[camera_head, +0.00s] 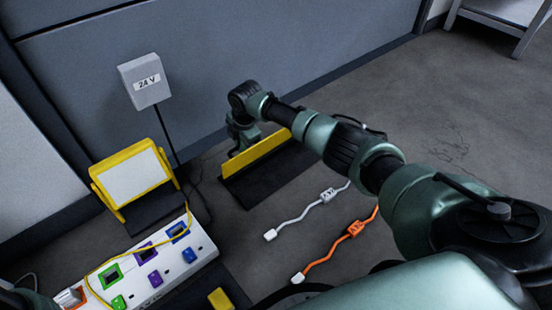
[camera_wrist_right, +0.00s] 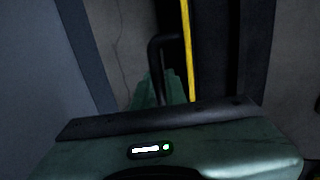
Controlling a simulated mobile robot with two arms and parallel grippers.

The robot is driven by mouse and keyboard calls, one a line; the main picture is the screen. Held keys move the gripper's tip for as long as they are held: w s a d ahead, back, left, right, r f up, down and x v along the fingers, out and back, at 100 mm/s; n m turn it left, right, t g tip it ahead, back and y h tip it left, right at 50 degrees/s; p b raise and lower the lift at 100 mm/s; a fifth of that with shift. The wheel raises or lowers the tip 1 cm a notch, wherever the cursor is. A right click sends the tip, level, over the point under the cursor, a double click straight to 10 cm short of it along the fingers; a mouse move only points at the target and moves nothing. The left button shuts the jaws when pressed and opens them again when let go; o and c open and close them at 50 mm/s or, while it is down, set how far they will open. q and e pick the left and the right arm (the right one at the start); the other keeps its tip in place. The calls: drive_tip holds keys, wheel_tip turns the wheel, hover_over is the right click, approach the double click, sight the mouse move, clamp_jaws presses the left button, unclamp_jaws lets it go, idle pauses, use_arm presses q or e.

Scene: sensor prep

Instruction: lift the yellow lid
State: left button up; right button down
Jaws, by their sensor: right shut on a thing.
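The yellow lid (camera_head: 257,152) shows in the head view as a long, thin yellow panel standing roughly upright at a dark, low box (camera_head: 262,178) on the floor near the wall. In the right wrist view the lid is a narrow yellow strip (camera_wrist_right: 187,50), seen edge-on. My right gripper (camera_head: 238,143) is at the lid's far side, shut on its dark handle (camera_wrist_right: 155,62); the fingertips are partly hidden. My left gripper is not in view.
A white panel in a yellow frame (camera_head: 132,179) stands left of the box. A grey 24 V box (camera_head: 145,82) hangs on the wall. A white socket block (camera_head: 205,247) is at lower left. White (camera_head: 300,215) and orange (camera_head: 330,250) cables lie on the floor.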

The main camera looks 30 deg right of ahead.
drive_tip(key=shift+w+f+b, duration=0.3)
drive_tip(key=shift+w+b, duration=0.2)
drive_tip(key=shift+b, duration=0.1)
drive_tip(key=shift+w+a+f+b, duration=0.15)
drive_tip(key=shift+w+f+b, duration=0.2)
drive_tip(key=shift+w, duration=0.3)
drive_tip(key=c, duration=1.4)
unclamp_jaws()
drive_tip(key=o, duration=0.4)
drive_tip(key=shift+f, duration=0.25)
drive_tip(key=shift+r, duration=0.25)
